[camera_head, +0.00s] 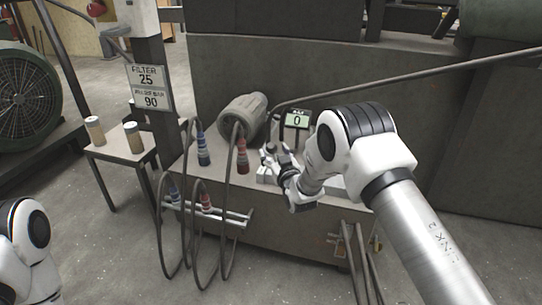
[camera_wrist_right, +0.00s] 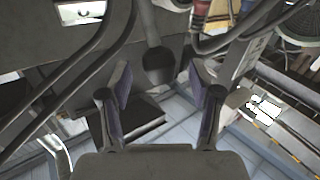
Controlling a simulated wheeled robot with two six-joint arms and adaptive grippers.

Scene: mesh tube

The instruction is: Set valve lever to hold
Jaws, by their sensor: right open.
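A dark lever with a rounded knob end (camera_wrist_right: 158,66), likely the valve lever, shows in the right wrist view. Its stem runs up from the knob toward the top of the picture. My right gripper (camera_head: 272,152) is at the bench front, below the small display. In the wrist view the right gripper (camera_wrist_right: 158,88) is open, with one finger on each side of the knob and gaps between. In the head view I cannot make out the lever behind the gripper and arm. My left gripper is out of view; only part of my left arm shows at lower left.
A small display (camera_head: 297,119) reads 0. A grey cylindrical housing (camera_head: 243,114) stands beside it. Hoses with a blue connector (camera_head: 203,150) and a red connector (camera_head: 242,157) hang left of the gripper. A sign (camera_head: 149,87) reads FILTER 25 and 90. A side table (camera_head: 115,151) holds two canisters.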

